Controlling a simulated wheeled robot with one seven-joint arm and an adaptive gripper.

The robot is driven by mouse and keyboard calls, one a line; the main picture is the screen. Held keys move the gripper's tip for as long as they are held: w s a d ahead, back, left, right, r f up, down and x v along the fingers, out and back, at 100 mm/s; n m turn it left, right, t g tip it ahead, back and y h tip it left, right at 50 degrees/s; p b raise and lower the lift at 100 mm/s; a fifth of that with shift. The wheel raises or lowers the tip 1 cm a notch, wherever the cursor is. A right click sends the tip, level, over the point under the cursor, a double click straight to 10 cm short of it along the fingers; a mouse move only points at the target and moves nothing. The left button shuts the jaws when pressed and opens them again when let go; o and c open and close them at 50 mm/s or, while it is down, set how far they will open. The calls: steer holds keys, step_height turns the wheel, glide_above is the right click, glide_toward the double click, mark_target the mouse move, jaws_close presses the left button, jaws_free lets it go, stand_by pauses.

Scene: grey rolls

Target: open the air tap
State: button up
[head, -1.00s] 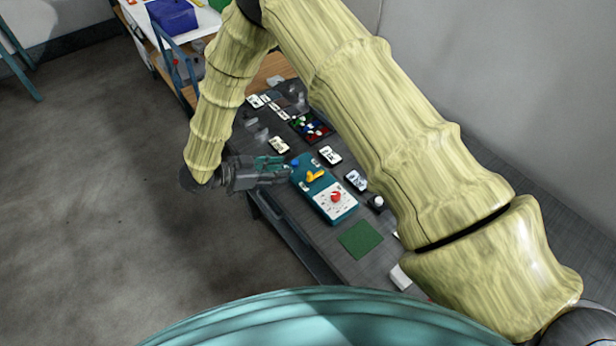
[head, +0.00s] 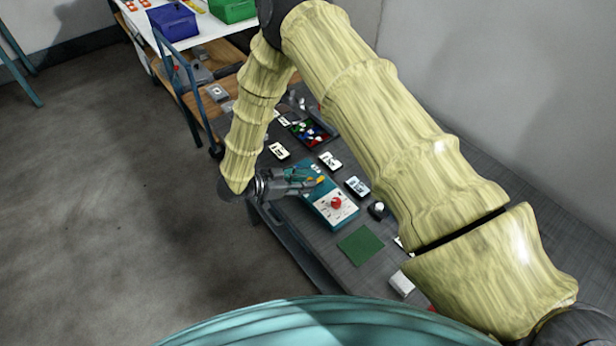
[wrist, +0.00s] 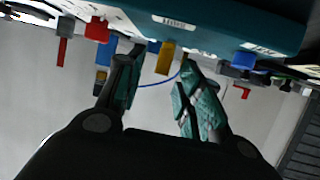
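The air tap appears to be the yellow handle (head: 320,180) on a teal box (head: 345,216) on the bench. In the wrist view the yellow handle (wrist: 166,58) hangs from the teal box (wrist: 230,20), which fills the top of that picture. My gripper (head: 312,181) is at the box's upper end, close to the handle, and partly covers the box in the head view. In the wrist view my gripper (wrist: 162,58) is open, its teal-padded fingers apart on either side of the handle. I cannot tell whether either finger touches it.
A red knob (head: 336,202) sits on the box's white panel. Small labelled devices (head: 357,186) stand right of the box, and a tray of coloured parts (head: 310,133) lies beyond. A green mat (head: 360,244) lies nearer. Blue (head: 173,20) and green (head: 232,9) bins stand on a shelf.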

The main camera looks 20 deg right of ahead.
steer(key=shift+p+x, duration=0.4)
steer(key=shift+x, duration=0.95)
steer(key=shift+a, duration=0.1)
